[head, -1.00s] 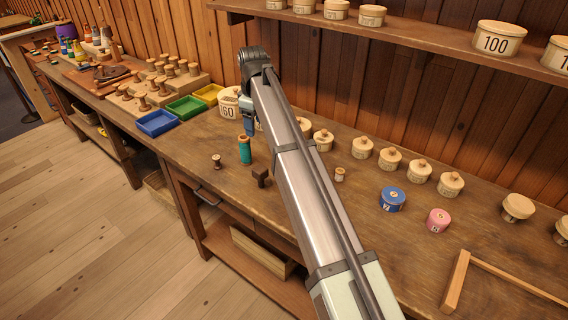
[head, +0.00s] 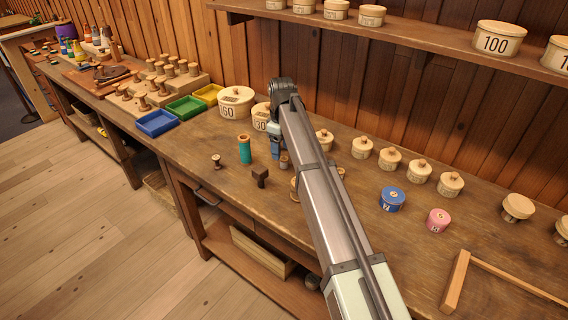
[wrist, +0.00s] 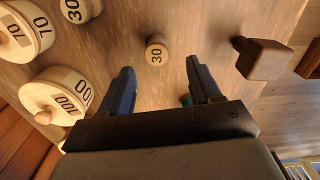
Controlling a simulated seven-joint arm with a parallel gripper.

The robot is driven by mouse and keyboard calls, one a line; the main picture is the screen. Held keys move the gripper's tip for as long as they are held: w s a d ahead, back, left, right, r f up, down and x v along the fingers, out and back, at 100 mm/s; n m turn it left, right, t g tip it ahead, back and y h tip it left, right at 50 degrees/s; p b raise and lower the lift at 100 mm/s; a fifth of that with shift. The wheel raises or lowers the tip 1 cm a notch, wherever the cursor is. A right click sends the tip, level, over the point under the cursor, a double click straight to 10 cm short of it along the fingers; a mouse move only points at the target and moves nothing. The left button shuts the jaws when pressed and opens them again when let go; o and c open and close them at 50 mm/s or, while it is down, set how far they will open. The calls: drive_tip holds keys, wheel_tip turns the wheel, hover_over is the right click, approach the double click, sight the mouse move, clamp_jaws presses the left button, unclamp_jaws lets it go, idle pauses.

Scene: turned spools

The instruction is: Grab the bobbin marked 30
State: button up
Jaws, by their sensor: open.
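The bobbin marked 30 (wrist: 156,50) is a small pale wooden spool. In the wrist view its round numbered top faces the camera, just beyond the fingertips and centred between them. In the head view a small spool (head: 284,162), probably the same one, stands on the bench close beside the gripper's blue fingers. My gripper (wrist: 160,68) is open and empty, its two dark fingers spread apart; it also shows in the head view (head: 275,152). I see no contact with the bobbin.
A teal spool (head: 245,150), a small pale spool (head: 216,161) and a dark wooden block (head: 260,177) stand nearby. Bare bench (wrist: 205,25) lies around the bobbin.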

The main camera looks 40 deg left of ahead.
sight(284, 158)
drive_tip(key=shift+w+d+f, duration=0.1)
drive_tip(key=shift+d+f, duration=0.1)
drive_tip(key=shift+f, duration=1.2)
drive_tip(key=shift+w+d+f, duration=0.1)
drive_tip(key=shift+d+f, duration=0.05)
drive_tip(key=shift+f, duration=1.25)
drive_tip(key=c, duration=1.1)
